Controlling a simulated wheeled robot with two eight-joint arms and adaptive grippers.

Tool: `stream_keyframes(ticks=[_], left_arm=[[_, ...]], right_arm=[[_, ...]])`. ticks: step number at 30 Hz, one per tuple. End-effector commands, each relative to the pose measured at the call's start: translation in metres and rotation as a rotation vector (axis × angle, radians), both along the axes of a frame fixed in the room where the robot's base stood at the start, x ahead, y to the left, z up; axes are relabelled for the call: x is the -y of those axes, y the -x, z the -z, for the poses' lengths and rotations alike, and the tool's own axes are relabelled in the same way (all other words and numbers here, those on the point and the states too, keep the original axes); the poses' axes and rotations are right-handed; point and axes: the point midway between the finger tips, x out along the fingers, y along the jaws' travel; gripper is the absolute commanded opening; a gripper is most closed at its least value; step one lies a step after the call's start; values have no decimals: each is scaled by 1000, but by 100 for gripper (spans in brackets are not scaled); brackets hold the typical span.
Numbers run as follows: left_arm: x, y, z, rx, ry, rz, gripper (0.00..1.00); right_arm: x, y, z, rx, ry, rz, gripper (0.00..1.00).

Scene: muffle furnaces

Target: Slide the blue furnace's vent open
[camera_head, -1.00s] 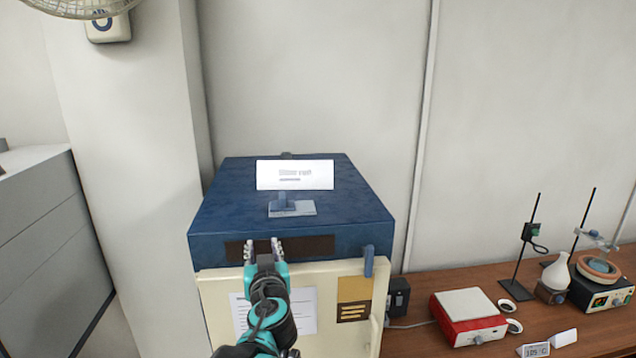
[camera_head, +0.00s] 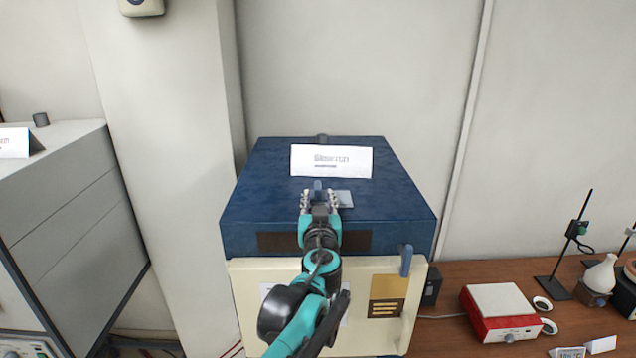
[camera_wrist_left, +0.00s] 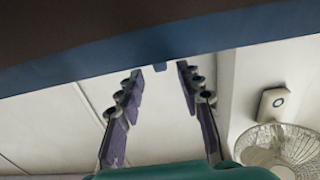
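The blue furnace (camera_head: 268,195) stands in the middle of the head view, with its cream front door (camera_head: 250,290) shut. On its top are a light grey vent plate (camera_head: 345,198) and a small upright blue vent tab (camera_head: 318,186). My left gripper (camera_head: 319,197) is at the vent, its two fingers apart on either side of the tab. Whether a finger touches the tab I cannot tell. My right gripper is not in view.
A white label card (camera_head: 331,160) stands on the furnace top just behind the vent. A blue door handle (camera_head: 406,260) sticks up at the door's right. A grey cabinet (camera_head: 65,200) is at left. A red hotplate (camera_head: 498,312) is on the bench at right.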

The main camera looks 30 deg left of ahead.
Motion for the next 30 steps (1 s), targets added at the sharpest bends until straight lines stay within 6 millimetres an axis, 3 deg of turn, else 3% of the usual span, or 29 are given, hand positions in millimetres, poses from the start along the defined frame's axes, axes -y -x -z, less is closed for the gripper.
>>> stream_keyframes(ticks=[12, 23, 24, 28, 30], left_arm=[[-32, -51, -1, 0, 0, -1, 36], [-36, -58, 0, 0, 0, -1, 36], [-36, -58, 0, 0, 0, -1, 34], [-36, -58, 0, 0, 0, -1, 0], [-36, -58, 0, 0, 0, -1, 0]], right_arm=[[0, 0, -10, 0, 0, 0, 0], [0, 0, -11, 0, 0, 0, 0], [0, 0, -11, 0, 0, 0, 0], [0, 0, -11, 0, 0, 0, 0], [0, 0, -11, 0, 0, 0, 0]])
